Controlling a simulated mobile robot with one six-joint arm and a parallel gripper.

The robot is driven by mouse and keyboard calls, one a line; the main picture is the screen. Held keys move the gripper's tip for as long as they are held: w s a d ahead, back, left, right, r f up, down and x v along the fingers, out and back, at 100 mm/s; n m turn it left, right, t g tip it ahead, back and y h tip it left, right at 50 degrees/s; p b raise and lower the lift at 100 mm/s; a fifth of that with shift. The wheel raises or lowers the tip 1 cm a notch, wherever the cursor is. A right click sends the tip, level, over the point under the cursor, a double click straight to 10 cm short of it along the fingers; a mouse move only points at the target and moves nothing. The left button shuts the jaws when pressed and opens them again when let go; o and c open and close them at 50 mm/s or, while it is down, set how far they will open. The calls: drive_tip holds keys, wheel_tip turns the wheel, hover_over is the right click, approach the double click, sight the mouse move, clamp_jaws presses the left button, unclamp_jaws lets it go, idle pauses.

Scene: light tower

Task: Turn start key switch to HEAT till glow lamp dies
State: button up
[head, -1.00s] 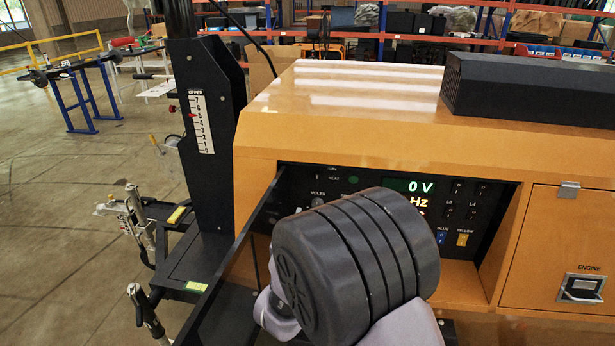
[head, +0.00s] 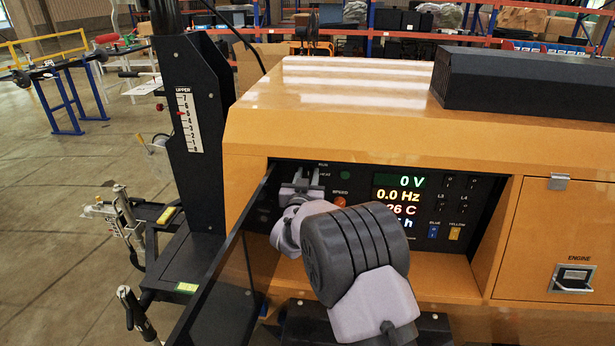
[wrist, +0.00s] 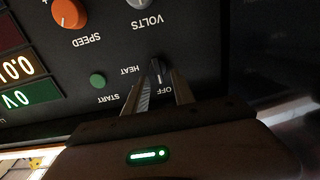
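The start key switch (wrist: 156,68) is a small dark knob on the black control panel, upside down in the wrist view, with OFF, HEAT and START printed around it. My gripper (wrist: 164,80) has its two fingers apart, one on each side of the switch. I cannot tell whether they touch it. In the head view my gripper (head: 300,184) is at the panel's upper left and hides the switch. A dull green round button or lamp (wrist: 97,80) sits beside START. I cannot identify a lit glow lamp.
An orange SPEED knob (wrist: 70,13) and a VOLTS knob (wrist: 138,3) are close by. The display (head: 399,195) shows 0 V and 0.0 Hz. The panel is recessed in the yellow housing (head: 350,130), with an open dark door (head: 225,250) at its left.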

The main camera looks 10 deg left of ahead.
clamp_jaws()
